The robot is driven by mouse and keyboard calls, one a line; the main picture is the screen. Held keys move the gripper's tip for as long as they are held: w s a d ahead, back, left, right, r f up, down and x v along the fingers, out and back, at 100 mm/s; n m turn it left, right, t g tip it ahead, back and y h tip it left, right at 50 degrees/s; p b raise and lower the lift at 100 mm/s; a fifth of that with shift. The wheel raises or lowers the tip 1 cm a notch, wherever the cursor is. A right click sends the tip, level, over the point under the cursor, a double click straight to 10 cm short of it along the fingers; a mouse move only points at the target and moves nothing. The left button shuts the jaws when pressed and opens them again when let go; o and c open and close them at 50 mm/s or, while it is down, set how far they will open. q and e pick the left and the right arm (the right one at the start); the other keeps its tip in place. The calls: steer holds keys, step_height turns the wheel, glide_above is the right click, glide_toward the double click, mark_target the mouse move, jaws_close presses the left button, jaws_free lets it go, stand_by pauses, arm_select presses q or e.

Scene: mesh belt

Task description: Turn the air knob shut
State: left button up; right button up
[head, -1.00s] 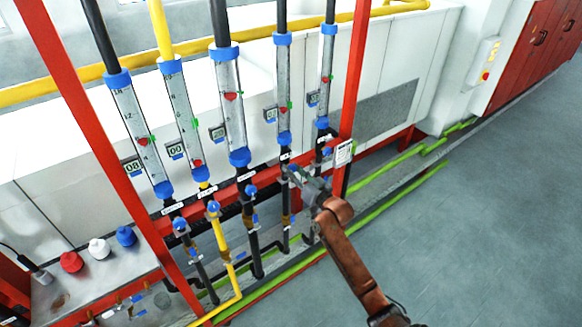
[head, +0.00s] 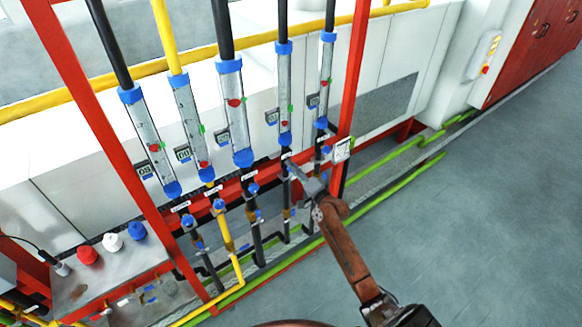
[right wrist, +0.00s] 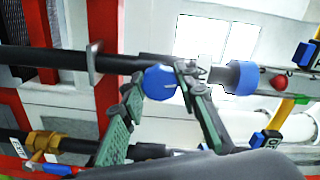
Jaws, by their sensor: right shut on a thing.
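Several clear flow tubes with blue end caps hang in a red frame. Small blue knobs sit on the pipes below them, such as the third knob (head: 253,188) and the rightmost knob (head: 326,150). My right gripper (head: 302,176) is at the fourth pipe from the left and covers its knob in the head view. In the right wrist view, a round blue knob (right wrist: 160,82) sits between the green-padded fingers of the right gripper (right wrist: 158,97), which is shut on it. The pipe labels are too small to read surely. My left gripper is out of view.
A red frame post (head: 352,95) stands just right of the gripper. Red, white and blue caps sit on a grey bench (head: 70,290) at lower left. Green pipes (head: 390,190) run low along the floor. The grey floor at right is clear.

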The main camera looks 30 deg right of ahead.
steer(key=shift+m+p, duration=0.4)
steer(key=shift+m, duration=0.5)
steer(key=o, duration=1.2)
